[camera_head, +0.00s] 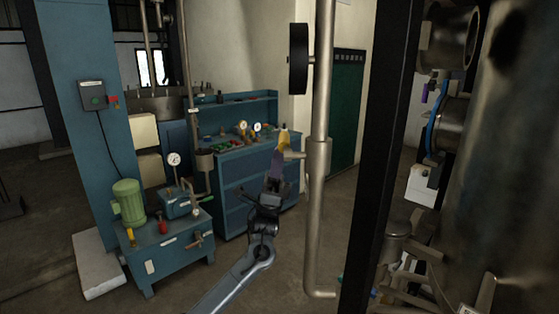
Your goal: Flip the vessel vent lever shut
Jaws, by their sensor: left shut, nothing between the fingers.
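A small yellow lever (284,137) stands roughly upright at the end of a short side stub (294,154) on the vertical metal pipe (319,190). I take it to be the vent lever; no label on it is readable. My left gripper (278,156) reaches up from the bottom centre. It is shut and empty, with its tips just below and left of the lever. I cannot tell whether they touch it. My right gripper is not in view.
A dark upright post (382,150) and a large metal vessel (510,170) fill the right side. A black handwheel (298,58) sits on the pipe above. A blue workbench (240,180) and a pump unit with a green motor (129,201) stand left. Open floor lies between.

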